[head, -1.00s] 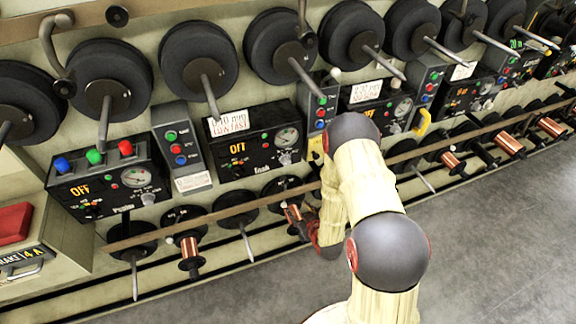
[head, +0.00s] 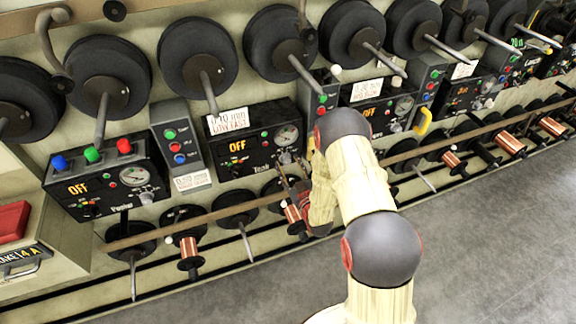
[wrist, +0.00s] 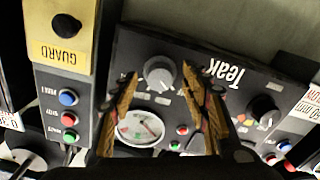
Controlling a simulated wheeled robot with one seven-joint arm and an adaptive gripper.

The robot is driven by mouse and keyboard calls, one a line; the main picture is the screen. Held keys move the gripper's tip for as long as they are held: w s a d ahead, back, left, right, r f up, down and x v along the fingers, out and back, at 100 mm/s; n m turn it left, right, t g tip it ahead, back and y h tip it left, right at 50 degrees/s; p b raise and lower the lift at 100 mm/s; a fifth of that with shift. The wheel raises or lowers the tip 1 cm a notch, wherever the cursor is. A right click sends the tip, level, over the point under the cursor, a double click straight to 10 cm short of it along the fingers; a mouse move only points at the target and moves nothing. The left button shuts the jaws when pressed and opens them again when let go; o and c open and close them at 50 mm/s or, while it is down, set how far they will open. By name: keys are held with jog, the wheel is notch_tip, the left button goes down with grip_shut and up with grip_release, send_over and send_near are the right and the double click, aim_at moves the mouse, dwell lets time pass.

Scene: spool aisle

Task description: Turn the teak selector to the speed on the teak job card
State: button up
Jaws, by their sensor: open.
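The teak panel (head: 262,140) is a black box marked Teak with a lit orange OFF display (head: 237,147) and a round gauge (head: 286,136). It shows upside down in the wrist view, with a grey knob (wrist: 160,72) beside the gauge (wrist: 138,127) and a black knob (wrist: 264,108) farther right. I cannot tell for sure which knob is the selector. A white card (head: 228,120) with red print sits on the panel's top; its small words are hard to read. My gripper (wrist: 160,70) is open, its fingertips on either side of the grey knob; contact is unclear.
A yellow guard box (wrist: 62,50) with several push buttons stands close beside the panel. Spindles with copper spools (head: 188,250) stick out below. The left panel (head: 105,180) also reads OFF. The grey floor (head: 480,240) is clear.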

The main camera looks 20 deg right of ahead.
jog(key=shift+w, duration=0.45)
jog(key=shift+c, duration=0.2)
jog(key=c, duration=1.1)
